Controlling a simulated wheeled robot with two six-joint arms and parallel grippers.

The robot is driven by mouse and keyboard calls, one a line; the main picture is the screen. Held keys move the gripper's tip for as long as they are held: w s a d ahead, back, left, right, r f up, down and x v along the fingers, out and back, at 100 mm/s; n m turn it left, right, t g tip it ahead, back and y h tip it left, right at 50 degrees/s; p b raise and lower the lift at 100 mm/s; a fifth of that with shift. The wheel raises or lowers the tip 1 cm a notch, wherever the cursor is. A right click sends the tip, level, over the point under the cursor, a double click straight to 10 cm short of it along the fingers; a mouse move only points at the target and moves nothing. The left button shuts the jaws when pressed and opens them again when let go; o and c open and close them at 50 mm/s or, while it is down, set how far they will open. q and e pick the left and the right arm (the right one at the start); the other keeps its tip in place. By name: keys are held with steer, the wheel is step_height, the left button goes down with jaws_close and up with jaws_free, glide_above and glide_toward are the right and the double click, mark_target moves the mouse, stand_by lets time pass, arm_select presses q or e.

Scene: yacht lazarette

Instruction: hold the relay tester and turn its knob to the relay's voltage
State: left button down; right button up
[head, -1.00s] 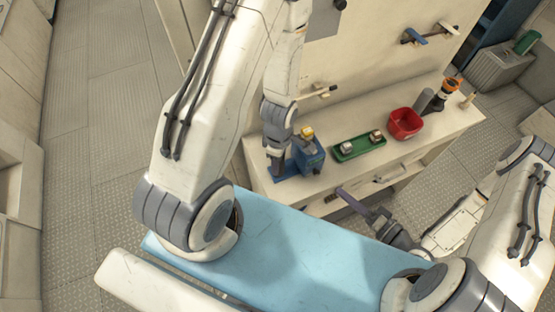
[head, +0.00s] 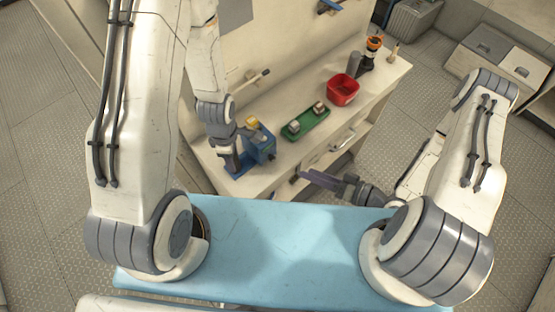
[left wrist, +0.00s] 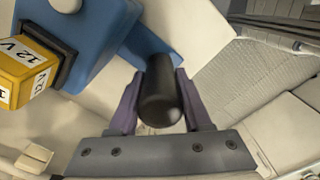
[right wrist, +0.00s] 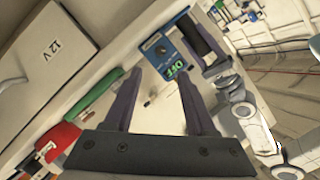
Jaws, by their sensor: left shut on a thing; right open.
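The blue relay tester (head: 264,146) stands on the bench's near left end, with a yellow relay (head: 252,122) on top. In the left wrist view the relay (left wrist: 22,70) is marked 12 V. My left gripper (head: 232,160) is shut on the tester's black handle (left wrist: 160,95). My right gripper (head: 303,175) is open and empty, to the right of the tester and apart from it. In the right wrist view the tester's face (right wrist: 168,45) is beyond the open fingers (right wrist: 158,85). It shows a dark knob (right wrist: 159,50) and a green OFF reading (right wrist: 176,70).
A green tray (head: 305,125) with two small blocks lies right of the tester. Further back on the bench (head: 300,88) are a red bin (head: 343,90), a grey cylinder (head: 355,64) and an orange-topped black object (head: 371,55).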

mark_target(274, 160)
steer(key=x, duration=1.1)
steer(key=shift+w+a, duration=0.15)
steer(key=shift+a, duration=0.2)
steer(key=shift+f, duration=0.1)
jaws_close()
